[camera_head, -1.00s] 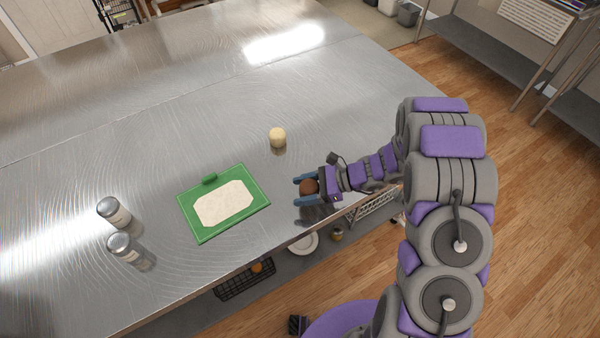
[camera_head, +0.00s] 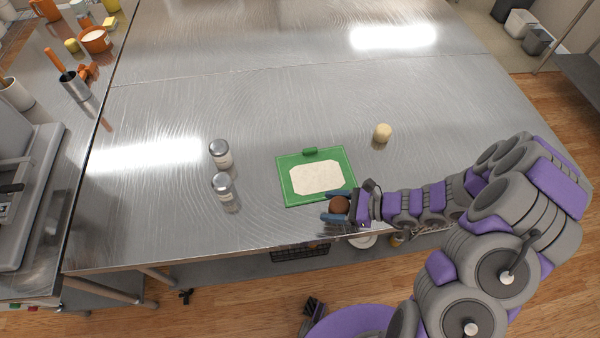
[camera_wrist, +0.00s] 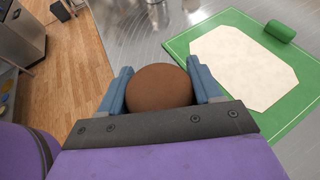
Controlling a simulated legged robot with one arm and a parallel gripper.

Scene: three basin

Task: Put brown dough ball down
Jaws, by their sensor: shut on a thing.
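The brown dough ball (camera_head: 340,205) is between the blue fingers of my gripper (camera_head: 335,207), which is shut on it. In the wrist view the ball (camera_wrist: 159,88) sits between both fingers of the gripper (camera_wrist: 160,85). The gripper is at the front edge of the steel table, by the lower right corner of a green board (camera_head: 283,178) with a pale flat sheet (camera_head: 317,178) on it. I cannot tell the ball's exact height. A pale dough ball (camera_head: 382,132) stands on the table to the right of and behind the board.
Two silver-lidded shakers (camera_head: 221,154) (camera_head: 224,187) stand left of the board on the steel table (camera_head: 250,100). The table between them and the back edge is largely clear. A wire basket (camera_head: 300,253) is below the table.

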